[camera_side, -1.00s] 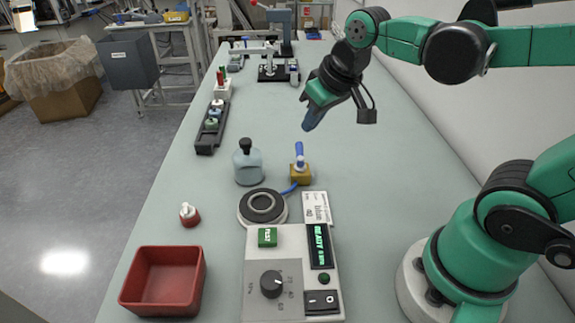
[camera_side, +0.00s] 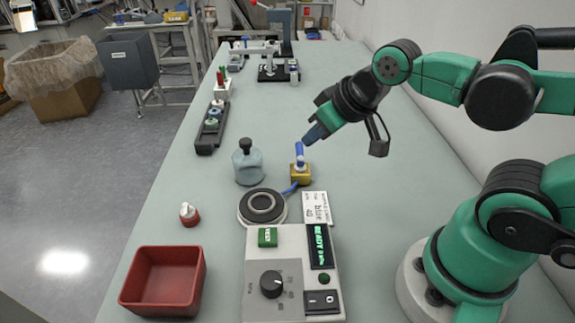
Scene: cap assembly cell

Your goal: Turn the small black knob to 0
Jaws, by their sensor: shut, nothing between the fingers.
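The small black knob (camera_side: 271,284) sits on the front face of the grey control box (camera_side: 258,312) at the bottom centre. It has a printed dial around it, too small to read surely. The box also carries a green lit display (camera_side: 320,246), a green button (camera_side: 268,237) and a black rocker switch (camera_side: 321,302). My gripper (camera_side: 309,139) is shut and empty. It is well behind the box and the knob, its tip just above the blue handle (camera_side: 299,154) on a yellow block. I cannot tell whether they touch.
A round black-ringed plate (camera_side: 262,206) joins the back of the box, with a white card (camera_side: 317,208) beside it. A grey bottle (camera_side: 247,163), a small red-and-white part (camera_side: 189,215) and a red tray (camera_side: 163,282) stand to the left. The table right of the yellow block is clear.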

